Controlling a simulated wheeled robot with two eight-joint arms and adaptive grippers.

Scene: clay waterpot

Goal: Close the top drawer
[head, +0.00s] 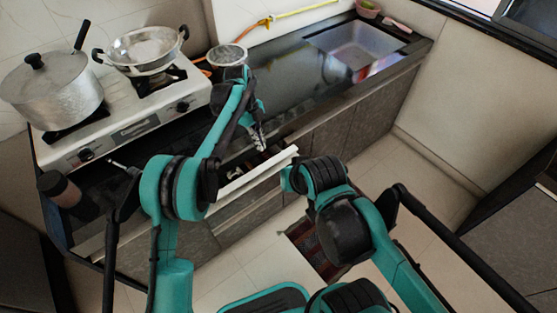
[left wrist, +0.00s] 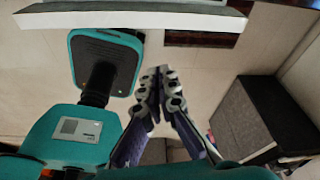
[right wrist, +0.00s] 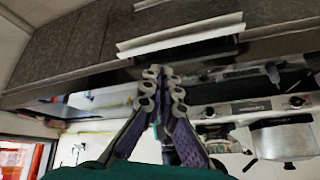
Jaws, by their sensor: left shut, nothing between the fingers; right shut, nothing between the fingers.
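The top drawer's pale front edge (head: 258,171) stands out from the dark counter in the head view, so the drawer is open. Some small items show inside it. My left gripper (head: 259,143) is shut and empty, above the drawer's opening and behind its front. In the left wrist view its closed fingertips (left wrist: 160,78) point toward the drawer's pale edge (left wrist: 130,20). My right gripper is hidden in the head view by my right arm. In the right wrist view its fingertips (right wrist: 163,78) are shut and empty, with the drawer front (right wrist: 180,36) beyond them; I cannot tell whether they touch.
A stove (head: 120,135) with a lidded pot (head: 55,92) and a pan (head: 143,52) stands at the left. A strainer-like bowl (head: 227,55) sits beside it. A sink (head: 355,48) is at the back right. A striped mat (head: 308,250) lies on the open floor.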

